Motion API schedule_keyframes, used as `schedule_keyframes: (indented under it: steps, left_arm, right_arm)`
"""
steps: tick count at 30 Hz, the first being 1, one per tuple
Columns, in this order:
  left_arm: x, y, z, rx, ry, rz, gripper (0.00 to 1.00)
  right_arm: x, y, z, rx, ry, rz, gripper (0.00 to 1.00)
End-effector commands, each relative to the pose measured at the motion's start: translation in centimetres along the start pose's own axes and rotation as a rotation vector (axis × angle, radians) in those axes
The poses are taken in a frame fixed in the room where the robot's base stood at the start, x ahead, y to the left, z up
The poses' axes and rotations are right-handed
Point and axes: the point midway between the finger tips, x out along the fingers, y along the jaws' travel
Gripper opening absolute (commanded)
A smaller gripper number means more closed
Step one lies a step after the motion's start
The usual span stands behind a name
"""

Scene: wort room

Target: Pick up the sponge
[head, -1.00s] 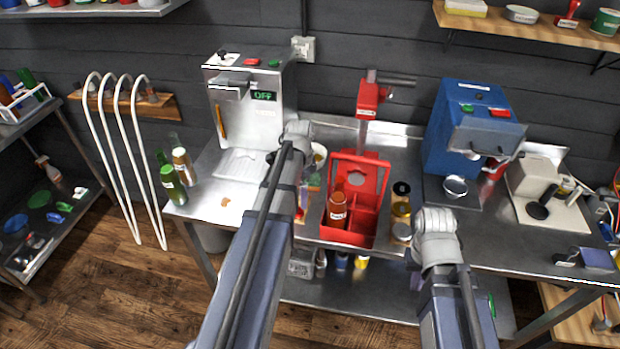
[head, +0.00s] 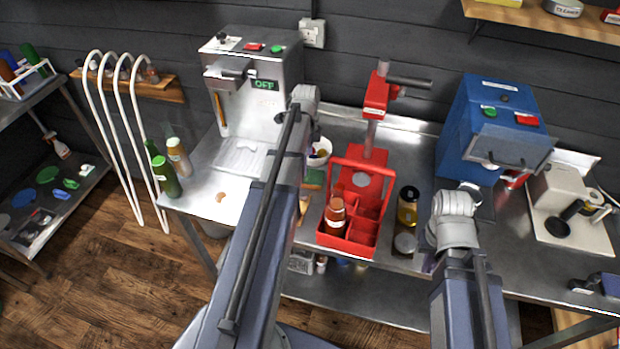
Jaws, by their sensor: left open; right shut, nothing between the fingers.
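A small green flat piece (head: 314,177), which may be the sponge, lies on the steel bench just right of my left forearm; the arm partly hides it, so I cannot be sure. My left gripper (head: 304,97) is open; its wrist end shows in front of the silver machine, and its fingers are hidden. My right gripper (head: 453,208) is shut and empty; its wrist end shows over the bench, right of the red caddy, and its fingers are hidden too.
A red caddy (head: 348,246) with a brown bottle (head: 336,213) stands between my arms. A dark-capped jar (head: 407,208) stands beside it. The silver machine (head: 262,105) is at left, the blue machine (head: 490,130) at right. Green bottles (head: 166,177) stand at the bench's left end.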

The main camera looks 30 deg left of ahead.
Motion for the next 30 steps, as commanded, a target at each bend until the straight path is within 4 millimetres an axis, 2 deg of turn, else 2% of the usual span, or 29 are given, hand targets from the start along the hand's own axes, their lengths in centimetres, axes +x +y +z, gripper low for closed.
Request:
schedule_keyframes:
  steps: [1,6,14,25,30]
  left_arm:
    - [0.9,0.0,0.0,0.0,0.0,0.0,1.0]
    - [2.2,0.0,-0.1,0.0,0.0,0.0,1.0]
    - [2.5,0.1,-0.1,0.0,0.0,0.0,1.0]
    - [6.7,0.4,-0.7,0.0,0.0,0.0,1.0]
    - [7.5,0.4,-0.7,0.0,0.0,0.0,1.0]
  right_arm:
    - [0.8,-0.1,-0.1,0.0,0.0,0.0,0.0]
    - [2.2,-0.2,-0.2,0.001,0.0,0.0,0.0]
    - [2.5,-0.2,-0.2,0.001,0.0,0.0,0.0]
    - [6.6,-0.6,-0.4,0.002,0.0,0.0,0.0]
    - [7.4,-0.7,-0.5,0.002,0.0,0.0,0.0]
